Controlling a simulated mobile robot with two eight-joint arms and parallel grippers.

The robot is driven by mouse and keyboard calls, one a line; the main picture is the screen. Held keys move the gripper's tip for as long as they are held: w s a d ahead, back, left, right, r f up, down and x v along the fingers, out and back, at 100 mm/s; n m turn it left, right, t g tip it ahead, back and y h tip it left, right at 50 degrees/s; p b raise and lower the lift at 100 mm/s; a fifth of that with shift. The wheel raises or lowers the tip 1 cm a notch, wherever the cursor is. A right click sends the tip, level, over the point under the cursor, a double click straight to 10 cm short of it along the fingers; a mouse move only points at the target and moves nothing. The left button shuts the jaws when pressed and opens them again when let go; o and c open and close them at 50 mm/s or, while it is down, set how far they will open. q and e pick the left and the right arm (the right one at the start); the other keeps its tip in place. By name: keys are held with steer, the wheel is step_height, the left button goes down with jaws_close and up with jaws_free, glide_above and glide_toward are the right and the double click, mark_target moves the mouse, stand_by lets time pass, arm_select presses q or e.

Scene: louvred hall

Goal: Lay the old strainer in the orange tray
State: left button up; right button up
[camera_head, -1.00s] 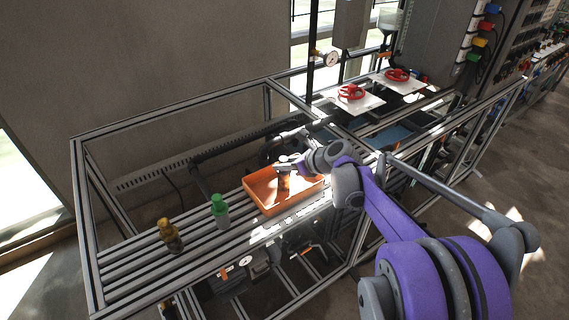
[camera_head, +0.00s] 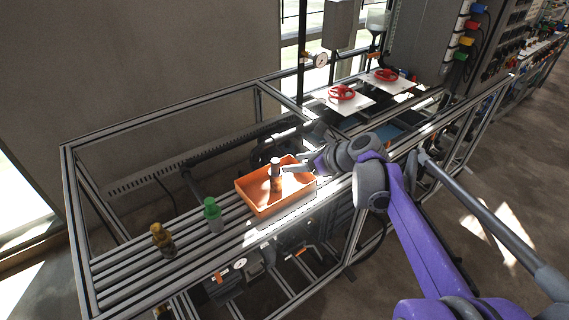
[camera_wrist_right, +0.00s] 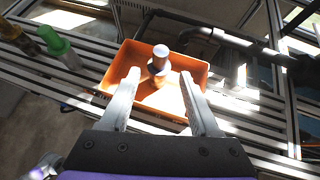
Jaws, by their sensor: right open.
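The orange tray (camera_head: 262,206) sits on the slatted rail bench and also shows in the right wrist view (camera_wrist_right: 116,68). A small cylinder with a grey top and a brownish lower part, apparently the old strainer (camera_head: 276,175), stands upright inside it. In the right wrist view the strainer (camera_wrist_right: 159,62) is beyond the fingertips, in line with the gap between them. My right gripper (camera_head: 288,169) is open and empty at the right of the strainer, over the tray. Both fingers show apart in the right wrist view (camera_wrist_right: 159,76). My left gripper is not in view.
A green-topped fitting (camera_head: 213,214) and a brass-coloured fitting (camera_head: 161,238) stand on the rails left of the tray. Red handwheels (camera_head: 341,92) on white plates are behind. Frame posts and rails surround the bench.

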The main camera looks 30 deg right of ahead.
steer(key=s+a+f+n+g+h, duration=0.1)
steer(key=s+a+f+n, duration=0.3)
steer(key=n, duration=0.6)
steer(key=s+a+f+n+g+h, duration=0.1)
steer(key=s+a+f+n+g, duration=0.1)
steer(key=s+a+f+n, duration=0.3)
steer(key=s+a+f+n+g+h, duration=0.1)
steer(key=s+a+f+n, duration=0.3)
steer(key=s+a+n, duration=0.5)
steer(key=s+n, duration=0.3)
steer(key=n, duration=0.5)
steer(key=shift+s+f+g+h, duration=0.2)
steer(key=shift+f+g+h, duration=0.1)
steer(key=shift+f+g, duration=0.1)
